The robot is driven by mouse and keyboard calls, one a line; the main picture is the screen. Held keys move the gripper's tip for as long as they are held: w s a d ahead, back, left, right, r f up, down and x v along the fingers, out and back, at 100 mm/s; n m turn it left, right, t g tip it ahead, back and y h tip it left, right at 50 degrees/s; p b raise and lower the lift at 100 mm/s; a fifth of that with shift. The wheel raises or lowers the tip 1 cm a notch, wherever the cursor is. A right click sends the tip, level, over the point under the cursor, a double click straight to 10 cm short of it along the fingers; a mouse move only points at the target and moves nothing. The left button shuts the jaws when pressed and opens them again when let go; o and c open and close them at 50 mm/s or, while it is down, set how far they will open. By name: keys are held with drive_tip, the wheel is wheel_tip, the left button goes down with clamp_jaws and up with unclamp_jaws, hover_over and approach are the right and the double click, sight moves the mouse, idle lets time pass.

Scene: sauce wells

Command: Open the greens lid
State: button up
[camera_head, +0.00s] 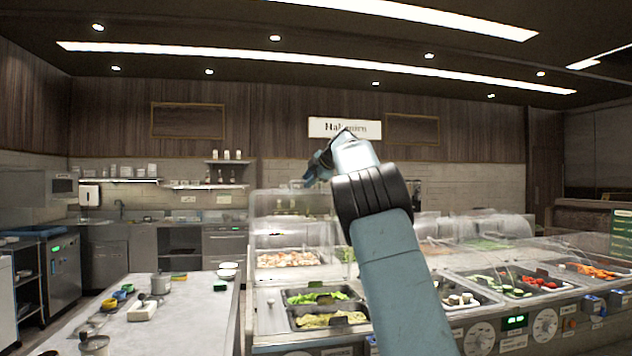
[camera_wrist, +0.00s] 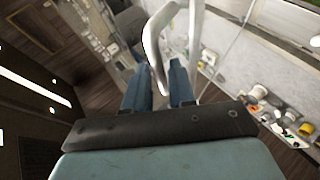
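My gripper (camera_head: 318,168) is raised above the food counter, seen from behind in the head view. In the wrist view its two blue fingers (camera_wrist: 160,75) stand apart with a gap. A pale curved handle (camera_wrist: 152,42) rises from near that gap; I cannot tell whether the fingers touch it or what it joins. Leafy greens (camera_head: 317,297) lie uncovered from above in a pan at the counter's left. A clear panel (camera_head: 290,240) stands upright behind them, possibly the greens lid. My arm hides part of the counter.
A pale worktable (camera_head: 200,310) with small pots and bowls stands at the left, with an aisle before it. More pans, with cut vegetables (camera_head: 515,288), and dials (camera_head: 545,324) line the counter at the right. Clear covers (camera_head: 480,228) stand behind.

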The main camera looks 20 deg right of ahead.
drive_tip(key=v, duration=1.3)
drive_tip(key=shift+s+d, duration=0.2)
